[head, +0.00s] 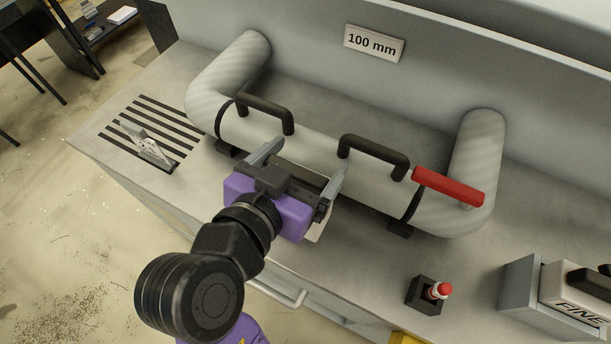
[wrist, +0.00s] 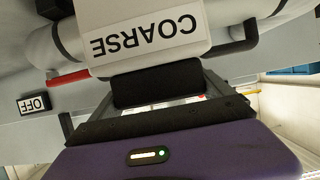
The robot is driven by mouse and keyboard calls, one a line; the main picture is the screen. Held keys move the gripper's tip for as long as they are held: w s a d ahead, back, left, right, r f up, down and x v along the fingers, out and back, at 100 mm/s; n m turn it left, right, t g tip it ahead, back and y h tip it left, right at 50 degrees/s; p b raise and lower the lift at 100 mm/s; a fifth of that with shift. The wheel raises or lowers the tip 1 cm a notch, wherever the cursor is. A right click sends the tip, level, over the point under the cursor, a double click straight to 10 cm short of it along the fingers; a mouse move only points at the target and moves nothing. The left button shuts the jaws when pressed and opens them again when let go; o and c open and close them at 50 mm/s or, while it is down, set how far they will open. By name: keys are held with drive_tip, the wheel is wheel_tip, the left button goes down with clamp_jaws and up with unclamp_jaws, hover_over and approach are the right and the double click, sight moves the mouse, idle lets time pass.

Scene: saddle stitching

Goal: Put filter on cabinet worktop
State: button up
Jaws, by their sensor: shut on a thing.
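The white filter marked COARSE (wrist: 150,35) shows upside down in the wrist view, with its black handle (wrist: 158,84) between my fingers. My purple gripper (head: 304,168) is shut on this handle. In the head view my gripper hides most of the filter; only a pale corner (head: 320,226) shows beside it. My gripper is above the front of the grey cabinet worktop (head: 365,268), in front of the pipe. I cannot tell whether the filter touches the worktop. A second filter marked FINE (head: 578,295) sits in a grey holder at the right.
A thick grey pipe (head: 315,150) with black handles and a red lever (head: 448,186) runs behind my gripper. Slots (head: 170,125) and a small metal piece (head: 146,146) are at the left.

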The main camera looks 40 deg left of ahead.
drive_tip(key=shift+f, duration=2.9)
drive_tip(key=shift+f, duration=0.2)
drive_tip(key=o, duration=1.8)
drive_tip(key=b+v, duration=0.1)
drive_tip(key=v, duration=1.1)
